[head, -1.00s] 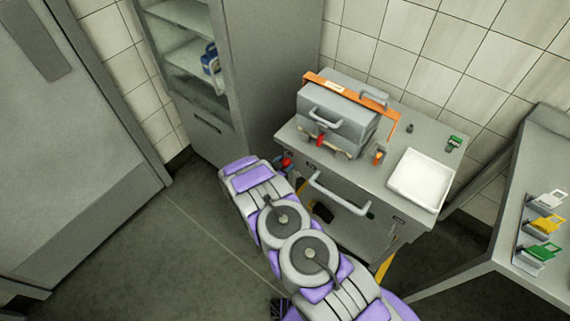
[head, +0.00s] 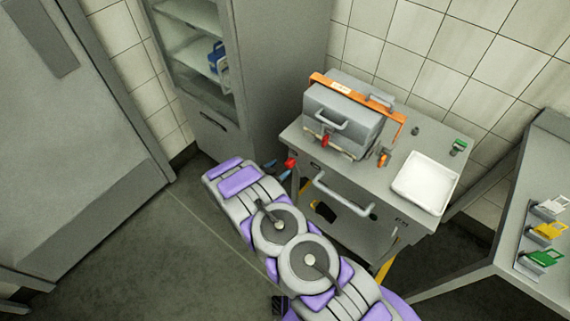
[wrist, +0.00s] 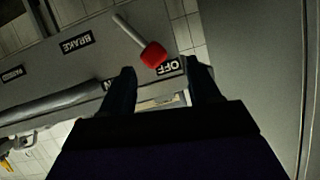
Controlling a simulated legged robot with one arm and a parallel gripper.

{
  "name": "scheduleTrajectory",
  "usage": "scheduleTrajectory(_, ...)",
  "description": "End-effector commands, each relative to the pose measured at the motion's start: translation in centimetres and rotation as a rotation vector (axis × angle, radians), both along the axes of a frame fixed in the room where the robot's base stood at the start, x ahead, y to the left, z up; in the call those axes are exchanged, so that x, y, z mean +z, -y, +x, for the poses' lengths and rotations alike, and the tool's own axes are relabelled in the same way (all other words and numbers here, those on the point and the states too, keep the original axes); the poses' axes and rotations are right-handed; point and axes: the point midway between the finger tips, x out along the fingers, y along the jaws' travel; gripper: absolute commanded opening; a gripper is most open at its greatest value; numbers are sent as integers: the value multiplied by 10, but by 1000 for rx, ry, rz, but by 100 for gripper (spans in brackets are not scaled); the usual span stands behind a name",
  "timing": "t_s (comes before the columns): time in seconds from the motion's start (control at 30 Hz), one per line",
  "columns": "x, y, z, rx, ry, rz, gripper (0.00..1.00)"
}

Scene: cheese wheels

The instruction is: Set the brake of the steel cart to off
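The steel cart (head: 338,172) stands right of centre in the head view. Its brake lever's red knob (head: 290,163) shows at the cart's left side; in the wrist view the red knob (wrist: 153,55) tops a pale rod. The knob is close beside the OFF label (wrist: 171,68), and the BRAKE label (wrist: 77,43) is farther left. My gripper (wrist: 162,68) is open, its dark fingertips on either side of the knob's near edge. I cannot tell whether they touch it. In the head view my gripper (head: 279,170) is small and partly hidden by my arm.
A grey case (head: 345,115) with an orange bar and a white tray (head: 424,182) sit on the cart top. The cart's front handle (head: 343,198) sticks out near my arm. A grey cabinet (head: 275,75) stands behind left. Open floor (head: 140,235) lies left of my arm.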

Motion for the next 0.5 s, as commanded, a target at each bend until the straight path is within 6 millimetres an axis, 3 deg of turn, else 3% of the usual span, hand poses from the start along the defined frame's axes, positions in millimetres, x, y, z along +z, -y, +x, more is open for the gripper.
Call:
scheduleTrajectory(0.2, 19, -27, -39, 3, -4, -2, 62)
scheduleTrajectory(0.5, 36, -53, -74, 1, -2, 3, 62)
